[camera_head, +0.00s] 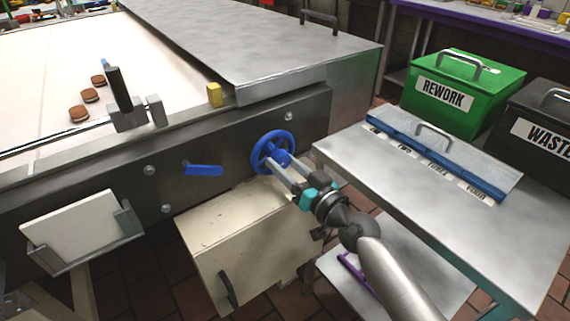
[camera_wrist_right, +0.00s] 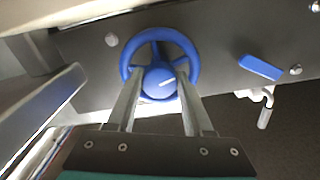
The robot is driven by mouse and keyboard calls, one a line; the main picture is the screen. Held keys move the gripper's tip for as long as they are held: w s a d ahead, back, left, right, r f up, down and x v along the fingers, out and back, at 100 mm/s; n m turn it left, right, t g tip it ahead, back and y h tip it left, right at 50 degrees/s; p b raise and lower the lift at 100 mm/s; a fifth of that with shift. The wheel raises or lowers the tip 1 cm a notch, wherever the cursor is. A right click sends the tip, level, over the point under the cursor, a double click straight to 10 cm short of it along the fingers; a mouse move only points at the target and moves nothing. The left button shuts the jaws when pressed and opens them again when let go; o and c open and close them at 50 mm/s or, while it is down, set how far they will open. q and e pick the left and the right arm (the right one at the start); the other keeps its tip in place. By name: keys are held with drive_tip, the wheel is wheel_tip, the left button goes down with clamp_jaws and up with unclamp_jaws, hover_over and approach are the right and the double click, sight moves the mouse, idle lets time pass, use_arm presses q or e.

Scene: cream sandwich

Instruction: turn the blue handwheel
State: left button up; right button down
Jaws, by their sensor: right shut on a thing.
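The blue handwheel (camera_head: 272,151) is mounted on the dark side panel of the conveyor machine. In the right wrist view the handwheel (camera_wrist_right: 159,41) shows its round rim, spokes and a hub with a white mark. My right gripper (camera_head: 278,165) reaches it from the lower right. Its two fingers (camera_wrist_right: 160,105) lie one on each side of the hub, inside or across the lower rim, and are shut on the wheel. The exact contact is partly hidden by the fingers. My left gripper is not in view.
A blue lever (camera_head: 203,170) sits left of the wheel on the panel. A cream box (camera_head: 240,240) is below. A steel side table (camera_head: 450,215) stands close right of my arm. Green REWORK (camera_head: 465,85) and dark WASTE (camera_head: 540,125) bins are behind it. Several brown sandwich cookies (camera_head: 90,95) lie on the belt.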

drive_tip(key=m, duration=0.2)
drive_tip(key=shift+m, duration=0.4)
drive_tip(key=m, duration=0.5)
drive_tip(key=shift+s+a+p, duration=0.1)
drive_tip(key=shift+p, duration=0.2)
drive_tip(key=m, duration=0.5)
drive_tip(key=shift+r+p, duration=0.1)
drive_tip(key=shift+p, duration=0.25)
drive_tip(key=shift+m, duration=0.9)
drive_tip(key=shift+m+p, duration=0.3)
drive_tip(key=shift+m, duration=0.2)
drive_tip(key=m+p, duration=0.1)
drive_tip(key=m, duration=0.4)
drive_tip(key=shift+r+p, duration=0.15)
drive_tip(key=shift+p, duration=0.15)
drive_tip(key=m+p, duration=0.1)
drive_tip(key=m, duration=0.2)
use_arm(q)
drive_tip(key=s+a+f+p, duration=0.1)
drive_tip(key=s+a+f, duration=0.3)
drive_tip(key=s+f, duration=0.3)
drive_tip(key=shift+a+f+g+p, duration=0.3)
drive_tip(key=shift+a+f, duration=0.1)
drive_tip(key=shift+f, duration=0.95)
use_arm(e)
drive_tip(key=shift+m, duration=2)
